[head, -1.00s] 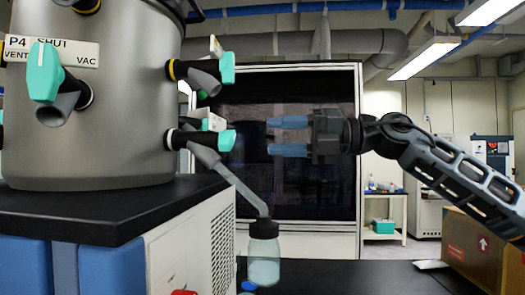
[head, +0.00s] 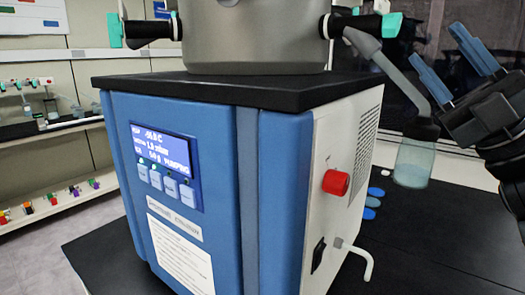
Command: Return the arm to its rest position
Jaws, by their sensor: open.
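My gripper (head: 462,58) is at the upper right of the head view. Its two blue fingers are apart and empty, pointing up and to the left. The freeze dryer (head: 275,185) fills the middle, with a blue front, a lit display (head: 166,160) and a steel chamber (head: 255,38) on top. A glass flask (head: 414,155) with pale liquid hangs from a tube at a port on the chamber's right side. My gripper is to the right of the flask and above it, and the arm's dark body is close beside the flask. The rest of my arm is out of view.
A red knob (head: 336,182) and a white spout (head: 360,258) stick out from the dryer's right side. Shelves with small items (head: 50,200) stand at the far left. The bench's front right is clear.

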